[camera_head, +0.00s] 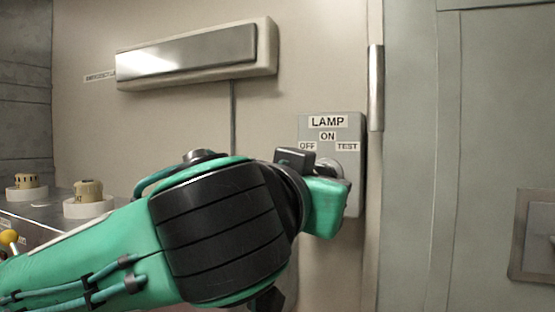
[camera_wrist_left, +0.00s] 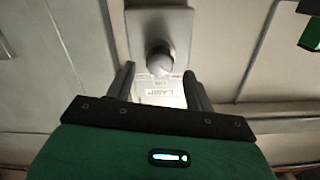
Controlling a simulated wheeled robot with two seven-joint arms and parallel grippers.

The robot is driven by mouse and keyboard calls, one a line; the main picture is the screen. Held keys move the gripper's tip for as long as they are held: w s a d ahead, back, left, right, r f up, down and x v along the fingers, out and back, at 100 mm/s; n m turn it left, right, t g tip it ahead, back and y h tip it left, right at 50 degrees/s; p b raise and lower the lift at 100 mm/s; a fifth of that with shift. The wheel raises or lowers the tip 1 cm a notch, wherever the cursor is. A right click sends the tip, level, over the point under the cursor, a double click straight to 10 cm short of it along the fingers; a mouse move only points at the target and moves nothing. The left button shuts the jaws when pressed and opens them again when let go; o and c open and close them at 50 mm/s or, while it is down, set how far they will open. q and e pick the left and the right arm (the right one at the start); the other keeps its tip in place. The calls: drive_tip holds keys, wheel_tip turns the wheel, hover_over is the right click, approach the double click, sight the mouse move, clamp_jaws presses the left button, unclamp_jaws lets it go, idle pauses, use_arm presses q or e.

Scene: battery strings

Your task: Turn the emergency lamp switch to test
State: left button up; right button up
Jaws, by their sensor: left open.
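The lamp switch panel (camera_head: 328,127) is a grey plate on the wall, labelled LAMP, ON, OFF and TEST. Its round knob (camera_head: 326,167) is mostly hidden behind my left arm in the head view. In the left wrist view the panel (camera_wrist_left: 180,22) is upside down, and the knob (camera_wrist_left: 159,58) stands out from it. My left gripper (camera_wrist_left: 158,74) is open, with its two dark fingers on either side of the label area near the knob. I cannot tell whether they touch the knob. The knob's setting cannot be read. My right gripper is not seen as an arm in the head view.
A long emergency lamp (camera_head: 195,52) is fixed on the wall at upper left, with a cable running down from it. A vertical metal handle (camera_head: 376,88) is right of the panel. Two beige round pieces (camera_head: 88,198) stand on a surface at left. A grey cabinet fills the right side.

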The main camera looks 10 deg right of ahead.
use_arm(q)
drive_tip(key=p+x, duration=0.1)
drive_tip(key=x, duration=0.4)
drive_tip(key=shift+s+p, duration=0.1)
drive_tip(key=shift+p, duration=0.3)
drive_tip(key=c, duration=1)
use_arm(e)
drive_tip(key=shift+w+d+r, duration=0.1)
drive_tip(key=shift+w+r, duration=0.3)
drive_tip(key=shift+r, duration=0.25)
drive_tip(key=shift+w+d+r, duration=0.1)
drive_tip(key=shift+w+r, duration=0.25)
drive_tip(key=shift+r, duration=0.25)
